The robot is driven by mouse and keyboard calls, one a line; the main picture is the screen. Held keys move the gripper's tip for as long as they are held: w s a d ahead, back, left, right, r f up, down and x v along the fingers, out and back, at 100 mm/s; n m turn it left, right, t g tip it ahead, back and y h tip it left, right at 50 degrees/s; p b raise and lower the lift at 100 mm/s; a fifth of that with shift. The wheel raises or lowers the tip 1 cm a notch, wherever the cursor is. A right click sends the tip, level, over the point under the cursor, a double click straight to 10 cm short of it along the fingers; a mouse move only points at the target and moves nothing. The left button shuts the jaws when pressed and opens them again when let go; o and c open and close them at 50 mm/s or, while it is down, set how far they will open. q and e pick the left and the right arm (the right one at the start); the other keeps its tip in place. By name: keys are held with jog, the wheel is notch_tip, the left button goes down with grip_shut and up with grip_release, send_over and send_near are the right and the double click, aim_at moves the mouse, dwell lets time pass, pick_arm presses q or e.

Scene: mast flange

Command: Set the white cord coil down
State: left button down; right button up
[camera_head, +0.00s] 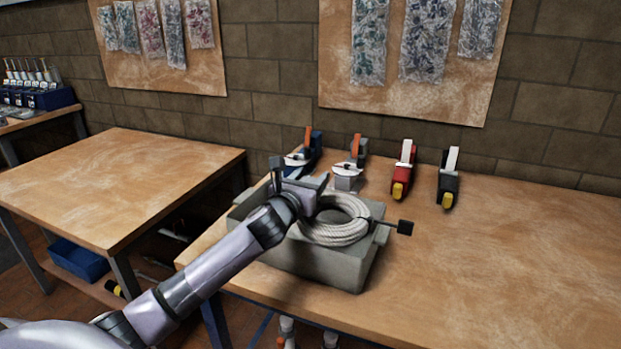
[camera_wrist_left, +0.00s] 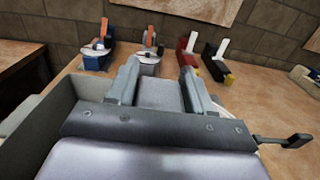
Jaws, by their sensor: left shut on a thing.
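The white cord coil (camera_head: 335,226), a thick ring of pale rope, shows in the head view over the right part of a grey open-topped box (camera_head: 318,262). My left gripper (camera_head: 312,188) is at the coil's far left edge and is shut on it. In the wrist view the left gripper's two fingers (camera_wrist_left: 157,82) stand apart with a grey surface between them; the coil is mostly hidden there. I cannot tell whether the coil touches the box. The box's wall also shows in the wrist view (camera_wrist_left: 62,108). My right gripper is not in view.
The box stands on a wooden table (camera_head: 490,270) with clear room to its right. Behind it are several clamp-like tools, among them a red one (camera_head: 403,170) and a black one (camera_head: 449,178). A second table (camera_head: 110,185) on the left is bare.

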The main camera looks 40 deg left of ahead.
pick_arm(q)
jog(key=shift+f, duration=0.25)
jog(key=shift+c, duration=2.3)
grip_release()
jog(key=shift+r, duration=0.25)
jog(key=shift+r+p, duration=0.3)
jog(key=shift+r, duration=0.15)
jog(key=s+d, duration=0.2)
jog(key=s, duration=1)
jog(key=shift+d+f+b, duration=0.15)
jog(key=shift+b, duration=0.3)
